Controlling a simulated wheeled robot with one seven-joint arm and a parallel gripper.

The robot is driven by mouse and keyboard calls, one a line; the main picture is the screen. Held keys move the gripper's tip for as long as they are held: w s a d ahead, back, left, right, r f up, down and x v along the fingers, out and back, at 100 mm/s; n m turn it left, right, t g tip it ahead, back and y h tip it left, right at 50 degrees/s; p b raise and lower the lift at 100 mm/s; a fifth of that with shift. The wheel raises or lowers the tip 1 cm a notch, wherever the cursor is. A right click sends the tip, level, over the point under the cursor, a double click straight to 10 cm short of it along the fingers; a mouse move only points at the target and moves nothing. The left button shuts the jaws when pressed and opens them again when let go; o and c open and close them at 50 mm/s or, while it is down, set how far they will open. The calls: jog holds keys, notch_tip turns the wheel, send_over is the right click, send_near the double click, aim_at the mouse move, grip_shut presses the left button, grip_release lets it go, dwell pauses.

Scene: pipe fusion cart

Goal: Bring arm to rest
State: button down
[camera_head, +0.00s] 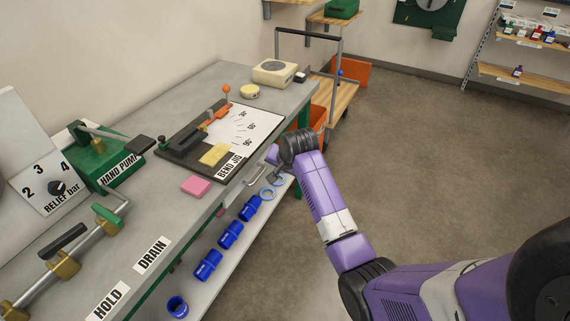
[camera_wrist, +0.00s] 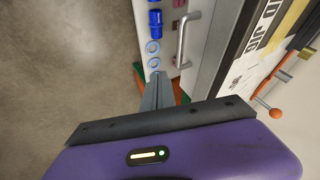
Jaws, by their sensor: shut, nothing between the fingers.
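My purple arm reaches in from the lower right in the head view, with its end beside the bench (camera_head: 222,85) edge near the bend jig. My gripper (camera_wrist: 158,78) shows in the wrist view as grey fingers together, with nothing between them. In the wrist view the fingertips lie over the lower shelf area, close to a metal drawer handle (camera_wrist: 186,40) and blue rings (camera_wrist: 153,47). In the head view the gripper (camera_head: 272,177) is small and partly hidden by the wrist, near the handle (camera_head: 256,172) on the bench front.
On the bench are the bend jig board (camera_head: 240,133), a pink block (camera_head: 196,186), a green hand pump (camera_head: 98,160) and lever valves (camera_head: 62,265). A cart (camera_head: 342,98) stands behind the bench. Open floor (camera_head: 440,150) lies to the right.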

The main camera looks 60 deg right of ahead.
jog(key=v, duration=0.6)
jog(key=shift+s+r, duration=0.25)
jog(key=shift+a, duration=0.1)
jog(key=w+d+r+n+t+h, duration=0.2)
jog(key=w+r+n+t+h, duration=0.15)
jog(key=r, duration=0.35)
jog(key=s+a+n+t, duration=0.4)
jog(key=a+t, duration=0.1)
jog(key=a, duration=0.7)
jog(key=s+a+n+y, duration=0.3)
jog(key=s+a+n, duration=0.1)
jog(key=s+a, duration=0.8)
jog(key=s+a+n+y, duration=0.4)
jog(key=s+a, duration=0.8)
jog(key=s, duration=0.5)
jog(key=shift+s+r+t, duration=0.15)
jog(key=shift+s+t, duration=0.1)
jog(key=shift+t, duration=0.2)
